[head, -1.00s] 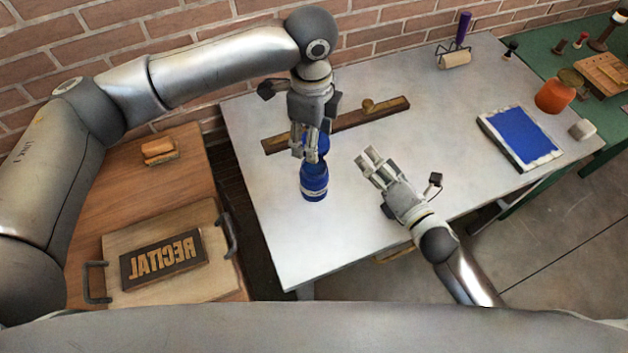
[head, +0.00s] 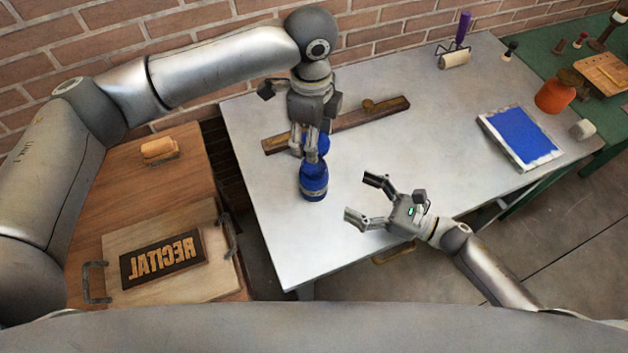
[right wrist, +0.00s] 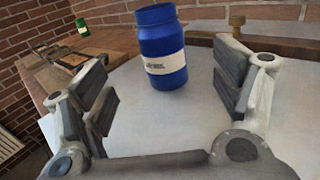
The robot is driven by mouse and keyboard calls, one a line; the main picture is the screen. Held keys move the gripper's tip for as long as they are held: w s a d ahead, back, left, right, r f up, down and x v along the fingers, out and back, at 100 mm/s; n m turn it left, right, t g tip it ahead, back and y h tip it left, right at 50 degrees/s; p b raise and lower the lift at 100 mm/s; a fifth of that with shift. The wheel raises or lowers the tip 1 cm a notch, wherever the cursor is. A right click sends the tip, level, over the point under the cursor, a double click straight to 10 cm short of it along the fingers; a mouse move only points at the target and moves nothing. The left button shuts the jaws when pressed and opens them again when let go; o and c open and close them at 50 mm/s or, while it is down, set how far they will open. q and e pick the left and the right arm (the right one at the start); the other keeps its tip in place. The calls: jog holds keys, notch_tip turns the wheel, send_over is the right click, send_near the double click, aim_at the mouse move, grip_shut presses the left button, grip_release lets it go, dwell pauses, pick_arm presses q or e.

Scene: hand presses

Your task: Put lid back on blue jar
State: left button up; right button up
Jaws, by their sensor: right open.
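The blue jar (head: 314,188) stands upright with a pale label on the left part of the grey table; it also shows in the right wrist view (right wrist: 163,55). My left gripper (head: 312,157) points down right above and behind the jar, its fingers close together. A round blue piece (head: 320,143), perhaps the lid, shows at these fingers; I cannot tell whether they grip it. The jar's mouth is partly hidden. My right gripper (head: 363,198) is open and empty, to the right of the jar, its fingers pointing toward it. In the right wrist view the jar is beyond and between the spread fingers (right wrist: 168,95).
A wooden bar with a knob (head: 375,115) lies behind the jar. A blue inked slab (head: 522,135), a brayer (head: 455,60) and an orange jar (head: 553,97) are farther right. A side table with a RECITAL block (head: 162,258) stands left. The table's middle is clear.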

jog(key=x, duration=1.2)
jog(key=shift+r, duration=0.1)
jog(key=shift+c, duration=0.4)
jog(key=c, duration=1.4)
pick_arm(q)
send_over(312, 167)
jog(key=shift+f, duration=2.5)
pick_arm(e)
jog(key=shift+c, duration=0.2)
